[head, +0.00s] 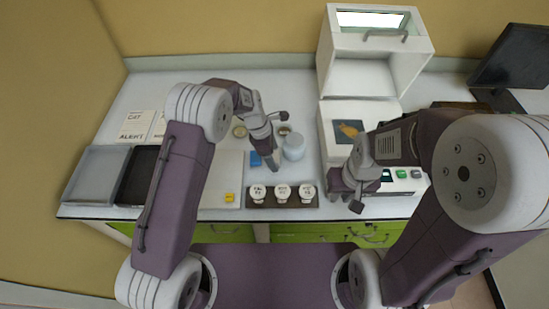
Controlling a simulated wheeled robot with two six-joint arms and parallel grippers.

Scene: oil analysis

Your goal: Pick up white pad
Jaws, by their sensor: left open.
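A flat white panel (222,172) lies on the counter left of centre, partly behind my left arm; it may be the white pad, but I cannot tell for sure. A small yellow object (229,197) sits at its front right corner. My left gripper (274,163) is open and points down over the counter, right of the panel, between a small blue object (256,159) and a white round jar (293,148). My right gripper (348,195) hangs at the front of the white machine; its jaw state is unclear.
A dark rack with three labelled white caps (281,193) stands at the counter's front edge. Grey and black trays (98,172) and labelled white cards (137,124) are at left. A white machine (346,112) with a raised lid is at right, with a dark monitor (512,58) beyond.

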